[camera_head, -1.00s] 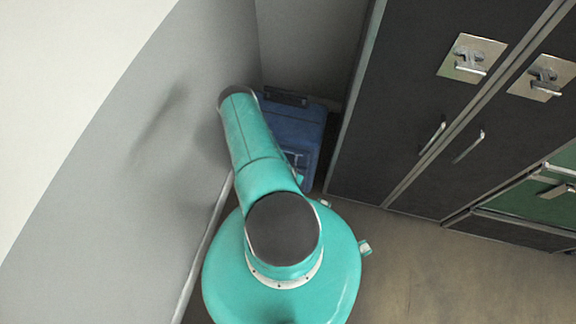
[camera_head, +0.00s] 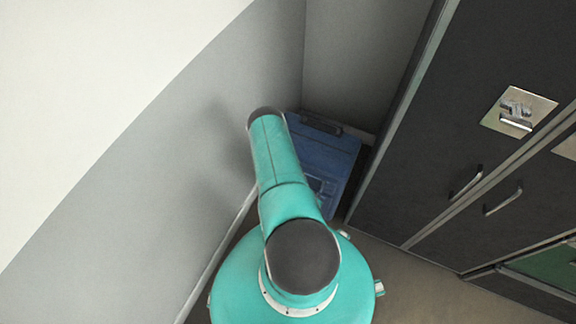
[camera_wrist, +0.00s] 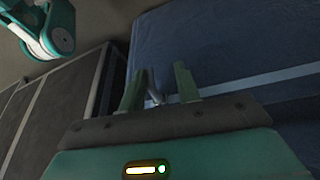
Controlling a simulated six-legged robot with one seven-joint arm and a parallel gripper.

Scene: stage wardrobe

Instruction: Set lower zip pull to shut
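In the wrist view my gripper (camera_wrist: 159,88) has its two green fingers apart, pointing at a blue surface (camera_wrist: 210,45) with a pale stripe across it. A small grey metal piece (camera_wrist: 155,92) shows between the fingers and may be a zip pull; I cannot tell if it is the lower one or whether a finger touches it. In the head view a blue case (camera_head: 335,152) with a dark handle stands in the corner, partly behind my arm. My gripper is hidden there.
A dark cabinet (camera_head: 450,130) with metal handles and a latch plate (camera_head: 518,111) stands right of the case. A grey wall (camera_head: 215,150) is close on the left. Some bare floor (camera_head: 420,285) shows at the lower right.

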